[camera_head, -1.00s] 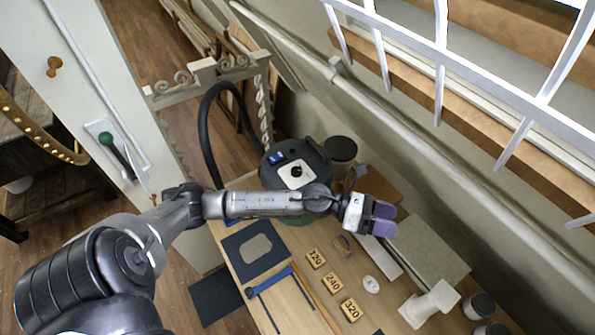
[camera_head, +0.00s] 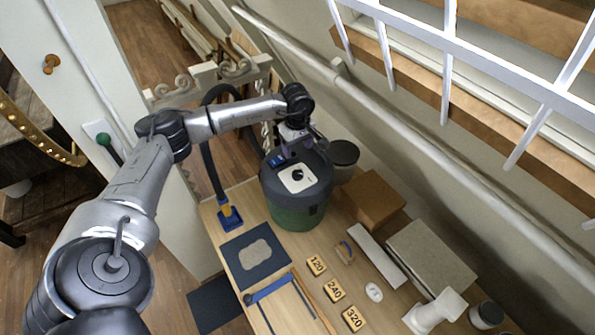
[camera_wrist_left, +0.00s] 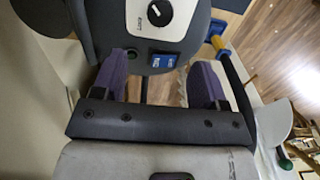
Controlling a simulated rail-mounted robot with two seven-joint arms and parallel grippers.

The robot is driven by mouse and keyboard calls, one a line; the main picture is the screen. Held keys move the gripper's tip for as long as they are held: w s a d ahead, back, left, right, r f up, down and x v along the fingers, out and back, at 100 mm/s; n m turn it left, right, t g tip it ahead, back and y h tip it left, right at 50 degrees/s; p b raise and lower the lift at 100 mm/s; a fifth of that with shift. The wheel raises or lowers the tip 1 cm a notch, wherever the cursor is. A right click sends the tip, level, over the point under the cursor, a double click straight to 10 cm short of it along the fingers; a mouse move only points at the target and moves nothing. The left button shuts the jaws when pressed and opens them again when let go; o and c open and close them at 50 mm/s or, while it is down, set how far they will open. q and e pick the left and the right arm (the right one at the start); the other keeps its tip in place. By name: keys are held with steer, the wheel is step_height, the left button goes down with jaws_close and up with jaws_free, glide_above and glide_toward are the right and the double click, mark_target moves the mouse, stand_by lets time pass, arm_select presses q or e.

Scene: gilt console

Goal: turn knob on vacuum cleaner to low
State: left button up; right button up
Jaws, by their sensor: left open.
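The vacuum cleaner (camera_head: 297,214) has a dark top and a green body and stands on the wooden bench. Its black knob (camera_head: 298,175) sits on a white plate on the top. In the left wrist view the knob (camera_wrist_left: 160,12) is at the top edge, with a light pointer mark; the plate's lettering is too small to read surely. A blue switch (camera_wrist_left: 162,61) is below it. My left gripper (camera_head: 297,146) is open and empty above the back of the vacuum top. Its purple fingers (camera_wrist_left: 160,80) are apart, short of the knob. My right gripper is not in view.
A black hose (camera_head: 210,160) arches left of the vacuum to a blue nozzle. A dark canister (camera_head: 343,156) and a cardboard box (camera_head: 372,200) stand to its right. Numbered blocks (camera_head: 334,290) and a dark mat (camera_head: 254,254) lie in front. White bars (camera_head: 450,40) cross the upper right.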

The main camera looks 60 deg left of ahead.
mark_target(297, 173)
arm_select(q)
step_height(297, 173, down, 10)
steer(key=p, duration=0.2)
steer(key=shift+d+p, duration=0.1)
steer(key=shift+p, duration=0.2)
steer(key=shift+f, duration=0.85)
steer(key=c, duration=0.9)
steer(key=shift+c, duration=0.2)
